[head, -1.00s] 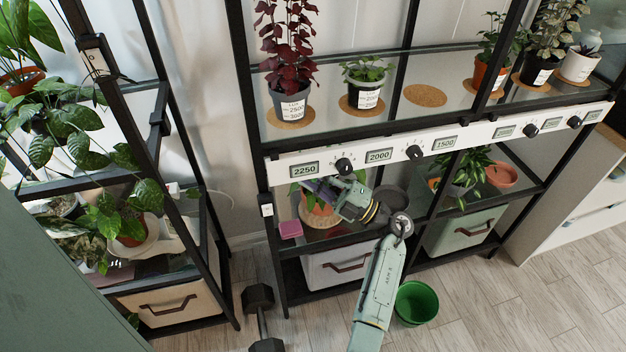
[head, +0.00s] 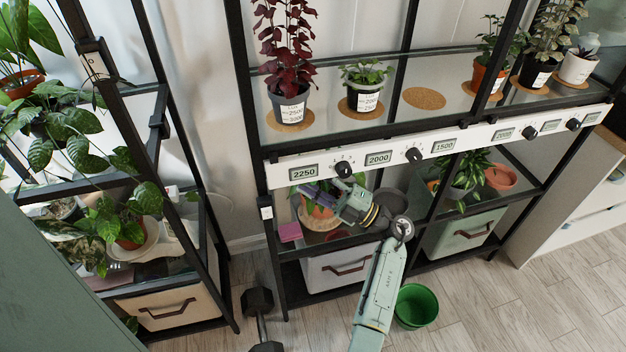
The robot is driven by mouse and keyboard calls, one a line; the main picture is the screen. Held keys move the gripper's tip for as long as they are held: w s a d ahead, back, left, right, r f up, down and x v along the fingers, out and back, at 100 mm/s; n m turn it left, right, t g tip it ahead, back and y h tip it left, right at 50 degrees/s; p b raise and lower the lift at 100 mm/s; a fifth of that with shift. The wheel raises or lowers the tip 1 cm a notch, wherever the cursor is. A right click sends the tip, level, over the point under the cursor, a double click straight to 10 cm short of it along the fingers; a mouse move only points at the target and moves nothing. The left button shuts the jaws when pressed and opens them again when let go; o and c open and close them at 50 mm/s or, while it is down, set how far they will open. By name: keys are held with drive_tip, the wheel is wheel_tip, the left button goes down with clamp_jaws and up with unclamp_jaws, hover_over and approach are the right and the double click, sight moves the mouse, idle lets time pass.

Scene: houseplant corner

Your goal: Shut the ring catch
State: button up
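My gripper (head: 308,191) reaches in at the lower shelf of the middle rack, just below the white dial strip. It points left, in front of a potted plant in a terracotta pot (head: 318,222). My wrist and the gripper hide much of that plant. I cannot make out the ring catch; it is hidden or too small to tell. The fingers are small and overlap the plant, so I cannot tell whether they are open, shut or touching anything.
A pink block (head: 290,232) lies left of the pot, and a dark round pot (head: 391,201) stands to the right. The white strip (head: 300,172) with dials runs just above. A green bucket (head: 416,305) and a dumbbell (head: 259,318) are on the floor.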

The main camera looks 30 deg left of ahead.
drive_tip(key=v, duration=1.1)
drive_tip(key=shift+d, duration=0.3)
